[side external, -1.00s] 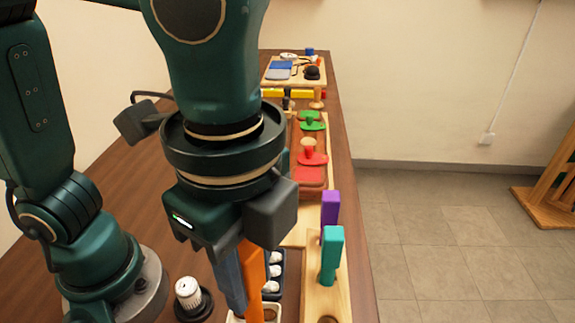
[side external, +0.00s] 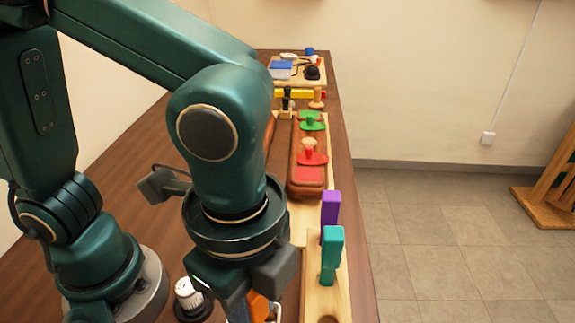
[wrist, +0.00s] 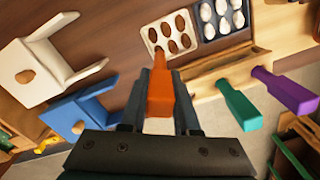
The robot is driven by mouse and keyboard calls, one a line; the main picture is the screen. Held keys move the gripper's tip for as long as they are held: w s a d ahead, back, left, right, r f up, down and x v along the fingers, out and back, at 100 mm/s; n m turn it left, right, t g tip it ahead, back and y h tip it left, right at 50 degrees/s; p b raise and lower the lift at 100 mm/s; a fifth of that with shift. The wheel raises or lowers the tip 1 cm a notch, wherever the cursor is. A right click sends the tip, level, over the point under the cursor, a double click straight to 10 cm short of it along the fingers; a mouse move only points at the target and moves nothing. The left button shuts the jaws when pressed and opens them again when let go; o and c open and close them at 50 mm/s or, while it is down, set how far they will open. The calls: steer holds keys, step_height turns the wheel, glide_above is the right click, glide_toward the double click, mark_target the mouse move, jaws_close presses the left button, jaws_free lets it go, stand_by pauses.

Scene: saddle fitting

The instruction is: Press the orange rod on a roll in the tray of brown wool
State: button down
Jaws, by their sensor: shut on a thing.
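My gripper (wrist: 160,76) is shut on the orange rod (wrist: 160,102), which sits between its two fingers in the wrist view. The rod points away from the wrist, toward a white tray (wrist: 147,32) holding several brown wool rolls (wrist: 173,46). The rod's far end overlaps the tray's near edge, by the nearest left roll (wrist: 160,51). I cannot tell whether it touches that roll. In the side view only a bit of the orange rod (side external: 260,306) shows below my gripper, at the bottom edge, and the white tray is hidden.
A dark tray of white rolls (wrist: 207,32) stands beside the white tray. A teal rod (side external: 332,255) and a purple rod (side external: 330,208) stand in a wooden rack (side external: 342,297) to the right. White (wrist: 45,68) and blue (wrist: 85,112) pieces lie left in the wrist view.

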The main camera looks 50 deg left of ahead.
steer(key=shift+f, duration=1.15)
stand_by(1.9)
steer(key=shift+r, duration=0.1)
steer(key=shift+r, duration=3.5)
steer(key=shift+w+a+r+n, duration=0.1)
steer(key=shift+w+a+n, duration=0.1)
steer(key=shift+w+n, duration=0.3)
steer(key=w+a+n, duration=0.6)
steer(key=a+n, duration=0.1)
steer(key=a, duration=0.3)
steer(key=w+a+r+n, duration=0.1)
steer(key=w+a+n, duration=0.5)
steer(key=a, duration=0.4)
steer(key=shift+a+n, duration=0.2)
steer(key=shift+n, duration=0.2)
